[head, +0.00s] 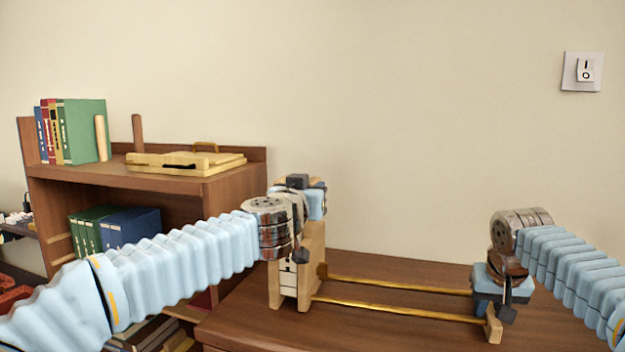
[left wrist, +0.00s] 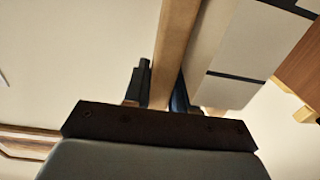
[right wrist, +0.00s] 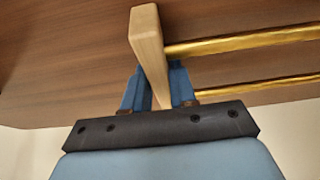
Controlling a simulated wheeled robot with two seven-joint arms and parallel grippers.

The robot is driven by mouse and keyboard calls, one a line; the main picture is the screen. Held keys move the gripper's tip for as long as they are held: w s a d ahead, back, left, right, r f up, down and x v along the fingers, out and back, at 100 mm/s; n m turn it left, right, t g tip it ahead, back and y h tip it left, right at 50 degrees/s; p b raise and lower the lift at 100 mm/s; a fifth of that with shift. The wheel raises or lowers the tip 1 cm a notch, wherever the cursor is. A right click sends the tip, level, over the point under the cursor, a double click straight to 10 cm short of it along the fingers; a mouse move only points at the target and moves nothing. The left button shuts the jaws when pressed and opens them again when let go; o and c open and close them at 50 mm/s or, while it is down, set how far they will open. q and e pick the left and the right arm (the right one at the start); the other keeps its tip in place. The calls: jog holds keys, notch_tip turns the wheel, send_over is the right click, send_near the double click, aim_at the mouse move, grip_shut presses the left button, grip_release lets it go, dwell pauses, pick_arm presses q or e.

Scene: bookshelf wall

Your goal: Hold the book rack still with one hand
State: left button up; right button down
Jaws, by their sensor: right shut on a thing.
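The book rack stands on the brown wooden top, with two brass rods (head: 400,285) running between a tall pale left end (head: 312,255) and a short right end (head: 493,328). My right gripper (head: 492,293) is shut on the right end; in the right wrist view the pale post (right wrist: 150,45) sits between its blue fingers (right wrist: 158,90). My left gripper (head: 312,200) is at the top of the left end. In the left wrist view its fingers (left wrist: 162,88) stand on both sides of a pale board (left wrist: 175,45); whether they press it is unclear.
A white block with dark bands (left wrist: 240,50) stands beside the board. On the left is a brown bookshelf (head: 190,182) with upright books (head: 82,130) and a pale wooden tray-like piece (head: 185,162) on top. A light switch (head: 583,71) is on the wall. The top between the rods looks clear.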

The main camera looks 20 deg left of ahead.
pick_arm(q)
grip_shut()
jog(key=shift+d, duration=0.1)
jog(key=d, duration=1.5)
jog(key=shift+w, duration=0.25)
jog(key=o, duration=0.7)
grip_release()
jog(key=shift+a, duration=0.1)
jog(key=s, duration=1.2)
jog(key=shift+d, duration=0.25)
